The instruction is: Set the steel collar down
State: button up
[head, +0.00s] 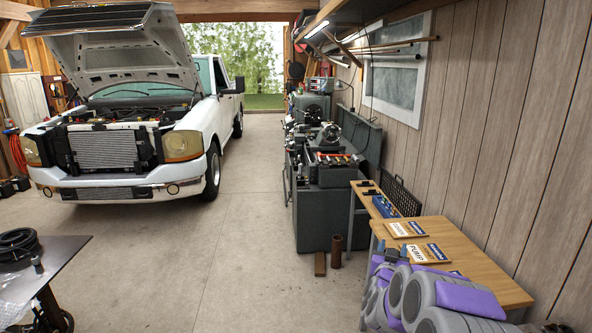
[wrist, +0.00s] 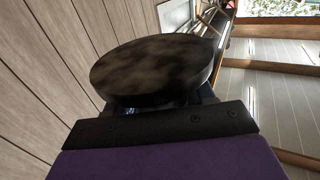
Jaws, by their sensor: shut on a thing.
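In the wrist view a dark, mottled round piece, which I take to be the steel collar (wrist: 150,68), fills the upper middle. It is a thick disc with its broad face toward the camera; no hole can be made out. My gripper (wrist: 160,104) is shut on it, its fingertips mostly hidden behind the disc and the dark bar. The collar is held off any surface that I can see. In the head view my folded purple and grey arm shows at the lower right; the gripper and collar are not visible there.
A wooden table (head: 487,283) with pump booklets (head: 426,253) stands at the right, beside my arm. Behind it is a dark machine bench (head: 322,215), with a brown pipe (head: 336,251) on the floor. A dark metal table (head: 60,262) is lower left. Middle floor is clear.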

jog(key=s+a+r+n+t+y+b, duration=0.1)
jog(key=a+r+n+y, duration=0.15)
jog(key=a, duration=0.45)
jog(key=a+r+n+y, duration=0.2)
jog(key=a+y, duration=0.2)
jog(key=a, duration=0.3)
jog(key=s+f, duration=0.4)
jog(key=f, duration=0.4)
jog(key=s+f, duration=0.4)
jog(key=f, duration=0.4)
jog(key=shift+s+a, duration=0.2)
jog(key=shift+y, duration=0.25)
